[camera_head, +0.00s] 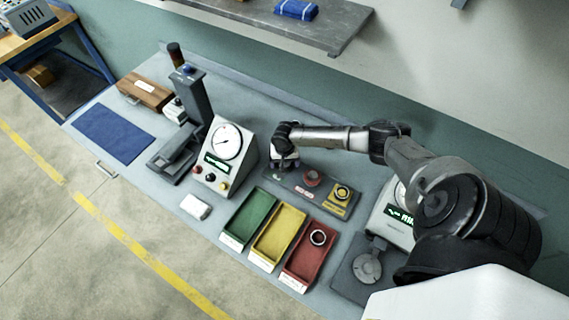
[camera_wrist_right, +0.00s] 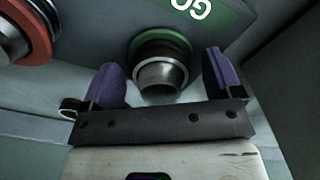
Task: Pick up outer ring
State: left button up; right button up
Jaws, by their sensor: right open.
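A metal ring (camera_head: 318,237) lies in the red tray (camera_head: 303,262), near its far end; I cannot tell for sure whether it is the outer ring. My right gripper (camera_head: 284,162) is over the left end of the grey gauge plate (camera_head: 325,203). In the wrist view its two purple fingers (camera_wrist_right: 165,85) are open. A silver cylindrical piece with a green collar (camera_wrist_right: 160,70) shows between and beyond the fingertips, by a green "GO" label (camera_wrist_right: 200,10). I see no contact. A red-collared piece (camera_wrist_right: 25,30) stands to the left in that view. My left gripper is out of view.
A yellow tray (camera_head: 279,233) and green tray (camera_head: 249,217) adjoin the red one. A dial instrument (camera_head: 226,150) stands close left of my right gripper. A yellow-marked piece (camera_head: 342,192) sits on the plate's right end. A blue mat (camera_head: 112,134) lies at the far left.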

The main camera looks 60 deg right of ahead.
jog(key=c, duration=1.1)
